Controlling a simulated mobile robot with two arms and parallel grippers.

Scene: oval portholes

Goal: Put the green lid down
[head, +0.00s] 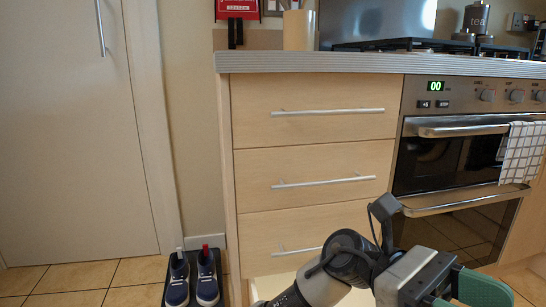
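A green piece, which I take to be the green lid (482,289), shows at the bottom right of the head view, cut off by the bottom edge. My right gripper (446,284) is right against it, with its dark jaws at the lid's left side, and appears shut on it. The lid is in front of the oven, and nothing is visible directly under it. The lower part of the lid and the fingertips are partly out of the picture. My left gripper is not in view.
A drawer unit (311,165) stands behind my arm under a grey-edged worktop (300,62). The oven (460,150) is on the right, with a checked towel (518,152) on its handle. Shoes on a dark tray (193,278) stand at left. Tiled floor (75,279) is clear further left.

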